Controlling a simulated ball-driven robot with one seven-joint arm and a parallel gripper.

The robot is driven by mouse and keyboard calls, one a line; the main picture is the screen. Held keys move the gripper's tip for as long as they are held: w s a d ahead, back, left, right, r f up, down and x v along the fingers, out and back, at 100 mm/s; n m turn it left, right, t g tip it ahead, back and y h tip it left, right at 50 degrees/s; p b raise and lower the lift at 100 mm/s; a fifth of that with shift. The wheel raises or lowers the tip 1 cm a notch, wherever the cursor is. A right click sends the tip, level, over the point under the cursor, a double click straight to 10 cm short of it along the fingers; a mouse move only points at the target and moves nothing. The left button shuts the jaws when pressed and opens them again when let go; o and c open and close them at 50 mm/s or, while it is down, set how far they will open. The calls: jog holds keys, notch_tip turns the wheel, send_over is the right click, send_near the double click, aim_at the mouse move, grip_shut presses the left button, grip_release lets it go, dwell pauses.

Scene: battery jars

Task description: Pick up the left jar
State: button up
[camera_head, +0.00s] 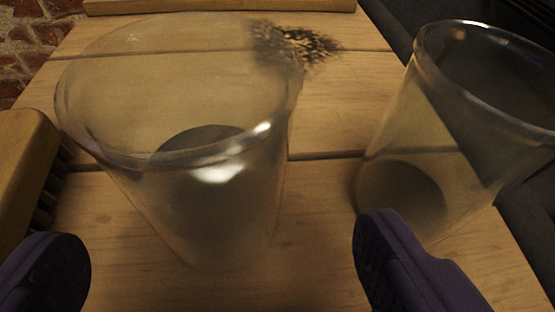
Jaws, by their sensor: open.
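The left jar (205,215) is a clear glass, wider at its rim, upright on the wooden table, with a dark round patch showing through its wall. The right jar (405,165) is a similar clear glass at the right of the view, also with a dark round patch showing low down. My gripper (215,265) shows as two dark purple fingers at the bottom, spread wide apart and empty. The left jar stands ahead of and between the fingers. The right finger is in front of the right jar's lower part; I cannot tell whether they touch.
The wooden table (345,105) is made of planks with dark gaps. A wooden brush (25,165) with dark bristles lies at the left, close to the left finger. Dark bristles (300,42) show behind the left jar's rim. A brick wall is at the far left.

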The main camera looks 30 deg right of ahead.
aim_at(207, 93)
jog(key=b+x, duration=0.1)
jog(key=x, duration=0.1)
jog(key=b+x, duration=0.1)
jog(key=x, duration=0.1)
jog(key=b+x, duration=0.1)
jog(key=x, duration=0.1)
jog(key=shift+w+a+f, duration=0.1)
jog(key=shift+w+a, duration=0.1)
jog(key=shift+w, duration=0.3)
jog(key=c, duration=1.2)
jog(key=shift+c, duration=0.2)
jog(key=shift+r, duration=0.2)
jog(key=shift+r+p, duration=1.25)
jog(key=shift+r, duration=0.6)
jog(key=s+d+r+p, duration=0.1)
jog(key=s+d+p, duration=0.2)
jog(key=s, duration=1.2)
jog(key=shift+s+d, duration=0.25)
jog(key=shift+d, duration=0.15)
